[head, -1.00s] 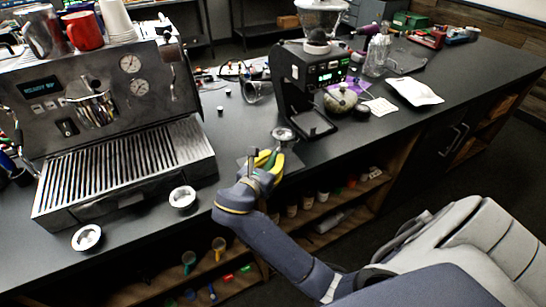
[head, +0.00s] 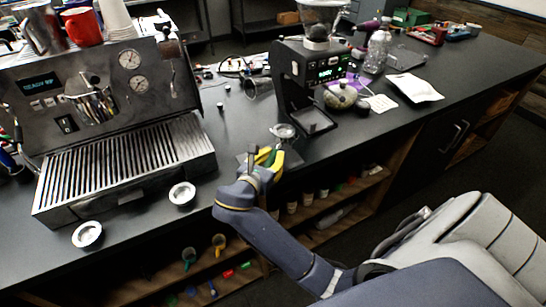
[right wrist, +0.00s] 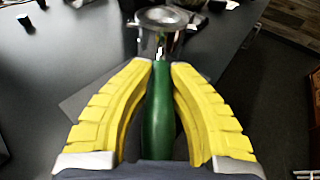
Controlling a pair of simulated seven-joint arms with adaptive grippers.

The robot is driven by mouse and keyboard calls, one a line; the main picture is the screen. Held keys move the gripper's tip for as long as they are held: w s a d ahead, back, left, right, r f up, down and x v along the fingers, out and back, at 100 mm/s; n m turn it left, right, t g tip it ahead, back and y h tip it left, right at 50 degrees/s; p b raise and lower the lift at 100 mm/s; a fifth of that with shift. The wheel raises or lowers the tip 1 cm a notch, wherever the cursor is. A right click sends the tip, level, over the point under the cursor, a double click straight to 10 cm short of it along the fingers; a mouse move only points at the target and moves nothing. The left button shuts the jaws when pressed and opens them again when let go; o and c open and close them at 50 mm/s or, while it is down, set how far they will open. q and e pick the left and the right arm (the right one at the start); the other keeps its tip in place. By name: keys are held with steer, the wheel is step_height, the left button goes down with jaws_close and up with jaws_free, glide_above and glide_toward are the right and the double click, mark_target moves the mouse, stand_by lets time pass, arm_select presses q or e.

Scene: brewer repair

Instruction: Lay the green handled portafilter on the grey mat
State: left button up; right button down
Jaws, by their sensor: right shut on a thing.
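The green handled portafilter has a green handle (right wrist: 158,118) and a metal head (head: 284,131). My right gripper (head: 268,160) is shut on the handle, with its yellow fingers on both sides in the right wrist view (right wrist: 160,70). The metal head points away from the gripper, beyond the fingertips. The grey mat (right wrist: 82,96) lies on the dark counter below the gripper, largely hidden by the fingers and portafilter. I cannot tell whether the portafilter touches it. My left gripper is not in view.
A black grinder (head: 300,85) stands just behind the portafilter. The counter's front edge runs beneath my right arm, above open shelves.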

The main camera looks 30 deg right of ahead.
steer(key=shift+f, duration=0.65)
stand_by(0.8)
steer(key=c, duration=1.2)
jaws_free()
steer(key=shift+c, duration=0.2)
